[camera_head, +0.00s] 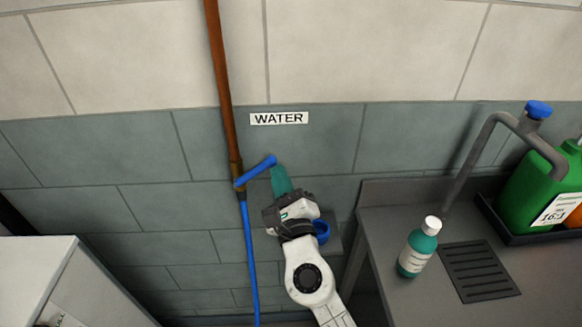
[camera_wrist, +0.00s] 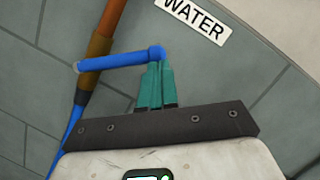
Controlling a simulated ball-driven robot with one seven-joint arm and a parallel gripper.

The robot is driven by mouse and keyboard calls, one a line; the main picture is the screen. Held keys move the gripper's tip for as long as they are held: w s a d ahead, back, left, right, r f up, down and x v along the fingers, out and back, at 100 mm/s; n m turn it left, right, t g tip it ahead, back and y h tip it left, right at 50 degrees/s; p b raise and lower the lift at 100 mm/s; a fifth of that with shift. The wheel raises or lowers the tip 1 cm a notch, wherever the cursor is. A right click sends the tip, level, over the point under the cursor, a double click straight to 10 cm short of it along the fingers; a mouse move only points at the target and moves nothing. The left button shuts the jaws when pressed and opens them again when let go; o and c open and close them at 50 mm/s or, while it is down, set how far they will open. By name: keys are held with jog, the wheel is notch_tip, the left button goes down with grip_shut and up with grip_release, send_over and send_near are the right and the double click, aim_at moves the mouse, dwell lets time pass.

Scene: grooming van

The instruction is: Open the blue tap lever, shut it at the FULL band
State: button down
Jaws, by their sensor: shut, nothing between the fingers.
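The blue tap lever (camera_head: 256,171) sits on a brass-coloured fitting at the foot of the copper pipe (camera_head: 220,80), below the WATER sign (camera_head: 279,118). It slants up to the right in the head view. In the wrist view the lever (camera_wrist: 118,60) lies nearly level, with its free end at the fingertips. My gripper (camera_head: 278,170) has its teal fingers together and empty, right at that free end. The wrist view also shows the gripper (camera_wrist: 155,70); I cannot tell whether it touches the lever.
A blue hose (camera_head: 250,265) runs down from the tap. A blue round thing (camera_head: 321,231) shows partly behind my gripper. On the right, a grey counter (camera_head: 385,215) holds a teal bottle (camera_head: 418,248) and a green jug (camera_head: 540,190). A white cabinet (camera_head: 40,265) stands lower left.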

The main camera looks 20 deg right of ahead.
jog(key=shift+w+a+r+n+p, duration=0.1)
jog(key=shift+a+r+n+p, duration=0.1)
jog(key=shift+r+p, duration=0.25)
jog(key=shift+w+a+r+n+p, duration=0.1)
jog(key=shift+a+r+n+p, duration=0.1)
jog(key=shift+r+p, duration=0.2)
